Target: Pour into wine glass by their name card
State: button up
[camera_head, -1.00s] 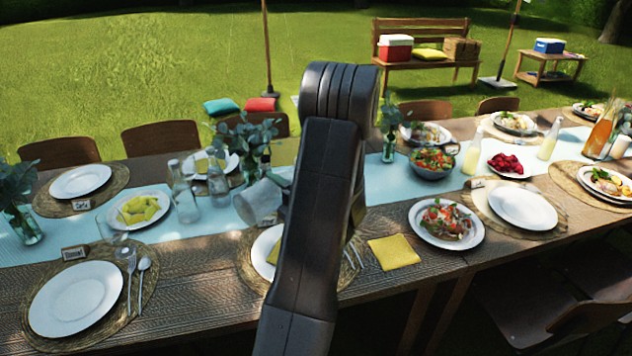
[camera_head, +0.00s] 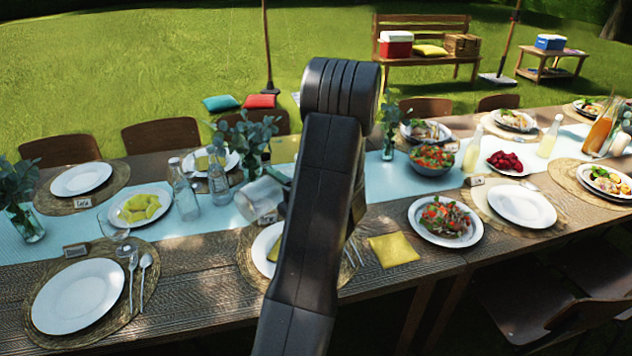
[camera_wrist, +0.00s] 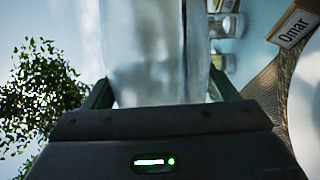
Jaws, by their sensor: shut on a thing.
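My gripper (camera_wrist: 160,95) is shut on a clear pitcher (camera_wrist: 150,45), which fills the space between its fingers in the wrist view. In the head view the pitcher (camera_head: 257,198) is tilted above the table runner, left of my arm. My arm hides most of the gripper there. A wine glass (camera_head: 117,227) stands at the front left place. A name card reading "Omar" (camera_wrist: 291,26) shows in the wrist view. Other cards stand at the front left place (camera_head: 76,249), the back left place (camera_head: 82,203) and the right place (camera_head: 474,181). I cannot tell the liquid level.
Clear bottles (camera_head: 184,190) stand just left of the pitcher. A plate of yellow food (camera_head: 165,211) and eucalyptus vases (camera_head: 25,222) are farther left. A yellow napkin (camera_head: 394,250) and salad plates (camera_head: 418,222) lie right of my arm. An orange carafe (camera_head: 601,128) stands far right.

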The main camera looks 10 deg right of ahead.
jog(key=shift+r, duration=0.2)
dwell(0.3)
jog(key=f+n+b, duration=0.1)
jog(key=b, duration=0.1)
jog(key=f+n+b, duration=0.1)
jog(key=f+b, duration=0.1)
jog(key=b, duration=0.1)
jog(key=shift+s+a, duration=0.15)
jog(key=shift+a, duration=0.05)
jog(key=shift+s+a+f+n+b, duration=0.15)
jog(key=shift+n+b, duration=0.25)
jog(key=shift+b, duration=0.45)
jog(key=shift+a+f+n+b, duration=0.2)
jog(key=shift+n+b, duration=0.4)
jog(key=shift+b, duration=0.4)
